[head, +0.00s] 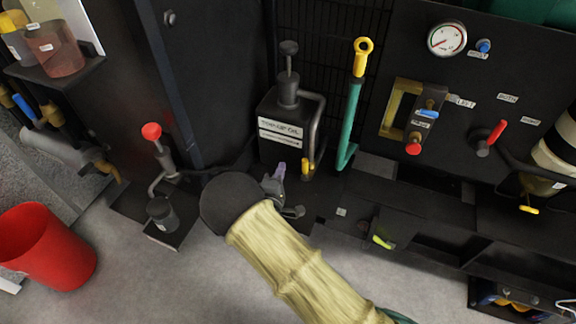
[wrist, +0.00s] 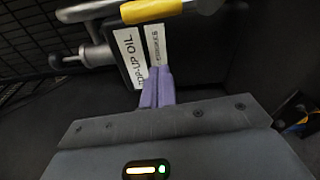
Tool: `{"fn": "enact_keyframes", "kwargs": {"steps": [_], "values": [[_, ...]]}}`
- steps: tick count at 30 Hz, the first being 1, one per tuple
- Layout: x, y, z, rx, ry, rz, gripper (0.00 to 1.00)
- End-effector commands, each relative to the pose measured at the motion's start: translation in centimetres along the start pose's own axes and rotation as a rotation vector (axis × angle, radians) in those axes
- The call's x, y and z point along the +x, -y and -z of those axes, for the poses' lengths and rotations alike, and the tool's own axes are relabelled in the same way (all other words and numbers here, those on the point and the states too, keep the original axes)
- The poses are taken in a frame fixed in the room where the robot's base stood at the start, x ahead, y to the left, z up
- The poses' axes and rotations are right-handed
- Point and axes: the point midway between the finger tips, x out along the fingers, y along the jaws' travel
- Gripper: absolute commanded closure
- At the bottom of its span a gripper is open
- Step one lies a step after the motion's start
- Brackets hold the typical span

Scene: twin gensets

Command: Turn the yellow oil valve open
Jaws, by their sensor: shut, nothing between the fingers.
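The black top-up oil tank (head: 279,115) stands against the dark wall in the head view, its white label facing me. A small yellow valve handle (head: 307,166) sits low on the pipe at its right. In the wrist view the yellow handle (wrist: 152,11) crosses the top, close to the tank's labels (wrist: 131,55). My gripper (head: 281,167) is just left of the handle in the head view. Its purple fingers (wrist: 157,86) are shut together and empty. In the wrist view they point up below the handle, with a visible gap between. My forearm hides part of the floor.
A green lever with a yellow grip (head: 362,58) rises right of the tank. A red-knobbed hand pump (head: 152,132) stands at left, near a red bucket (head: 46,246). A gauge panel (head: 500,78) fills the right. Grey floor is open in front.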

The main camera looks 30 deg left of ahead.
Motion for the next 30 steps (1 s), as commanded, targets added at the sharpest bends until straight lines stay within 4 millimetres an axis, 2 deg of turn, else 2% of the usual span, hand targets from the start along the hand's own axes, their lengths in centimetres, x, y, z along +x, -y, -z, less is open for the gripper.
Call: {"fn": "enact_keyframes", "kwargs": {"steps": [9, 12, 30], "values": [[-5.1, 0.1, -0.6, -0.001, 0.012, 0.003, 1.00], [-6.2, 0.1, -0.6, 0.000, 0.012, 0.002, 1.00], [-6.8, 0.1, -0.5, 0.001, 0.010, 0.001, 1.00]]}}
